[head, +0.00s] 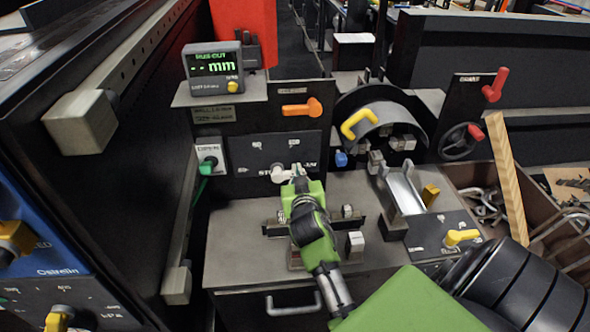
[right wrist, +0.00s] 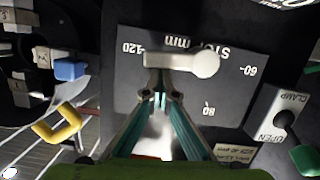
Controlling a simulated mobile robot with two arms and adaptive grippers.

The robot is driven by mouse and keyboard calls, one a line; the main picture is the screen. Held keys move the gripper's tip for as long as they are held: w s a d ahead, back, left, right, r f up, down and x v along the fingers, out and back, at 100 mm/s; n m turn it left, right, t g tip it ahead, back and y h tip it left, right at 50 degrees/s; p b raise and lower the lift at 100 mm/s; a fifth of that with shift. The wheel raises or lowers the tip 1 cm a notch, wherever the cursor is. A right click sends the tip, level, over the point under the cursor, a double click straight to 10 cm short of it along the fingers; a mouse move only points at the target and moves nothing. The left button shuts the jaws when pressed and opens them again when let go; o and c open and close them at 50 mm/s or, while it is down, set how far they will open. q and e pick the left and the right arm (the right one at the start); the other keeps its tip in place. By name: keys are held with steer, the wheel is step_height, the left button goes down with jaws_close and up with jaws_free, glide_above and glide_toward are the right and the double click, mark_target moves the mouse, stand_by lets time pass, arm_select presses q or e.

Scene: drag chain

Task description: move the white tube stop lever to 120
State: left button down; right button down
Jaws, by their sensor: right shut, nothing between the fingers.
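The white tube stop lever (right wrist: 182,61) is on a dark panel marked "STOP mm", with printed 60, 80 and 120. In the right wrist view, which shows the panel upside down, its round knob is at the right and its narrower end points left, towards the 120 mark. In the head view the lever (head: 282,174) is partly covered by my right gripper (head: 296,172). My right gripper (right wrist: 161,80) is shut and empty, its tips at the lever's narrow end; I cannot tell whether they touch. My left gripper is not in view.
An orange lever (head: 302,108) is above the panel. A green clamp lever (head: 207,165) is to the left and a yellow handle (head: 361,123) to the right. A blue knob (right wrist: 70,71) is near the panel's edge. A display box (head: 213,69) stands above left.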

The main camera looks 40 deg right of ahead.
steer(key=shift+s+d+f, duration=0.1)
steer(key=shift+s+f, duration=0.05)
steer(key=shift+f, duration=0.2)
steer(key=shift+r, duration=0.15)
stand_by(0.3)
